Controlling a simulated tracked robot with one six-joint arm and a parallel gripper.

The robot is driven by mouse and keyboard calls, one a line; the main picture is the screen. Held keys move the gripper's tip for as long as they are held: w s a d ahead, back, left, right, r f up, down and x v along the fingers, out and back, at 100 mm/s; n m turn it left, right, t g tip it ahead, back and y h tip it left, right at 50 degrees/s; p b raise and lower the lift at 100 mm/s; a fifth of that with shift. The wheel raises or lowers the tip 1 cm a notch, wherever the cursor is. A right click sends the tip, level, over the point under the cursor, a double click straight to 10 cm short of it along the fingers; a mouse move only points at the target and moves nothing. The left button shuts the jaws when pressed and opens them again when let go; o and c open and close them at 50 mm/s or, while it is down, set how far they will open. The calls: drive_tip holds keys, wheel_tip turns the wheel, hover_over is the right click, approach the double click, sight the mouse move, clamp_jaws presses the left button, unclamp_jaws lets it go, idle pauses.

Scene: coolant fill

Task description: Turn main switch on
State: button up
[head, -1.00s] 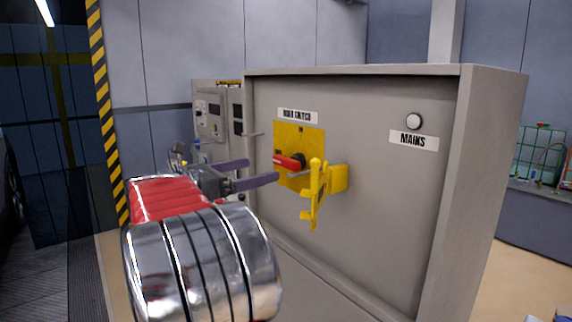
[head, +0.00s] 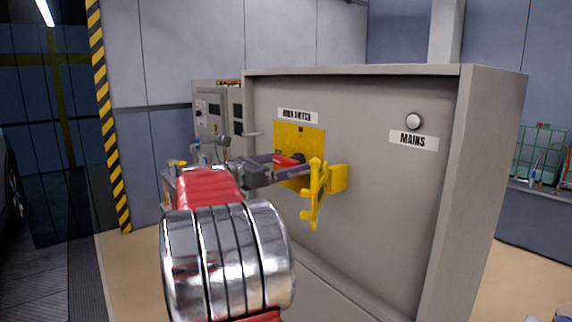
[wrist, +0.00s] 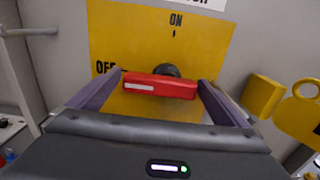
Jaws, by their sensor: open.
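The main switch has a red handle (wrist: 160,87) on a yellow plate (wrist: 150,45) marked ON at the top and OFF at the left. In the wrist view the handle lies nearly level, its white-marked end towards OFF. It also shows in the head view, as a red handle (head: 290,159) on the yellow plate (head: 300,140). My gripper (wrist: 160,90) is open, with one purple finger at each end of the handle. Whether the fingers touch it I cannot tell. In the head view my gripper (head: 290,165) is at the plate and partly covers the handle.
A yellow hasp-like bracket (head: 317,193) sticks out just right of the switch. The grey cabinet (head: 400,200) carries a MAINS label (head: 413,140) below a round white lamp (head: 414,121). A thin grey rod (wrist: 25,32) sticks out at upper left in the wrist view.

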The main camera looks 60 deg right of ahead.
drive_tip(key=shift+c, duration=0.5)
drive_tip(key=c, duration=0.9)
drive_tip(key=shift+c, duration=0.2)
drive_tip(key=shift+m, duration=0.5)
drive_tip(key=m, duration=0.3)
drive_tip(key=shift+r+m, duration=0.2)
drive_tip(key=shift+m, duration=0.1)
drive_tip(key=m, duration=0.4)
drive_tip(key=shift+s+a+r+m, duration=0.1)
drive_tip(key=shift+s+r+m, duration=0.05)
drive_tip(key=shift+m, duration=0.15)
drive_tip(key=m, duration=0.4)
drive_tip(key=shift+s+a+r, duration=0.1)
drive_tip(key=shift+s, duration=0.05)
drive_tip(key=m, duration=0.4)
drive_tip(key=shift+s+m, duration=0.2)
drive_tip(key=shift+m, duration=0.2)
drive_tip(key=shift+a, duration=0.1)
